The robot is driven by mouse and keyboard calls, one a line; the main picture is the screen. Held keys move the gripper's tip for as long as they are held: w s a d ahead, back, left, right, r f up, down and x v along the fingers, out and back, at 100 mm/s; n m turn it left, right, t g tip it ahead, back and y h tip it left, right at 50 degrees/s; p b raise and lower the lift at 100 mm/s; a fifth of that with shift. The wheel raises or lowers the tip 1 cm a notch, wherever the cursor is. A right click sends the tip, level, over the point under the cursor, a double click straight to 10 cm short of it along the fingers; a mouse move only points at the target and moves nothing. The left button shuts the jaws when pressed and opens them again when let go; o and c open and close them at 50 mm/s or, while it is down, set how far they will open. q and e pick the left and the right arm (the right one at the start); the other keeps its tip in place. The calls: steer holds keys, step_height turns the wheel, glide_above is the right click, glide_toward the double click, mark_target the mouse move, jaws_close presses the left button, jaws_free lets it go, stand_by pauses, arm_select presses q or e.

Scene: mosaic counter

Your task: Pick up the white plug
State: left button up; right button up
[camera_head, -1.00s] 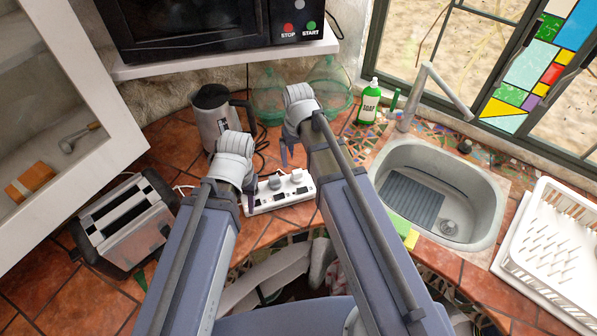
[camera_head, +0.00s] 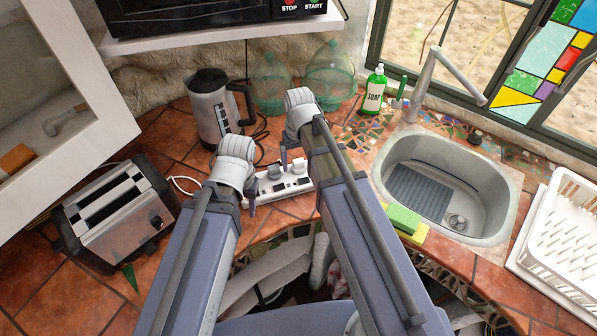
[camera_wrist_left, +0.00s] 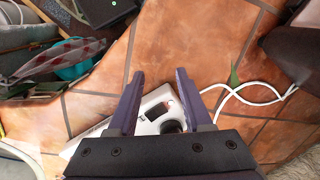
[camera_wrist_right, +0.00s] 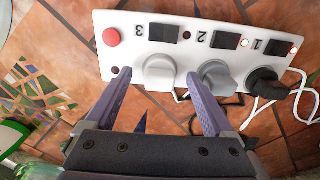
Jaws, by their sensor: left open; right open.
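A white power strip (camera_head: 283,188) lies on the tiled counter. In the right wrist view the strip (camera_wrist_right: 135,38) holds three plugs in a row. The white plug (camera_wrist_right: 160,70) is in socket 3, a grey plug (camera_wrist_right: 216,75) in socket 2, a black plug (camera_wrist_right: 266,86) in socket 1. My right gripper (camera_wrist_right: 158,72) is open and empty, its fingers either side of the white plug in that view; contact cannot be told. My left gripper (camera_wrist_left: 158,72) is open above the strip's black-plug end (camera_wrist_left: 150,108). The forearms partly hide the strip in the head view.
A kettle (camera_head: 208,100) and green glass jars (camera_head: 330,80) stand behind the strip. A toaster (camera_head: 115,215) is at left. A soap bottle (camera_head: 374,90), sponge (camera_head: 403,219) and sink (camera_head: 440,190) are at right. Cables (camera_wrist_left: 250,95) run beside the strip.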

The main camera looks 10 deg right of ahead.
steer(key=shift+f, duration=0.25)
steer(key=shift+c, duration=0.4)
jaws_close()
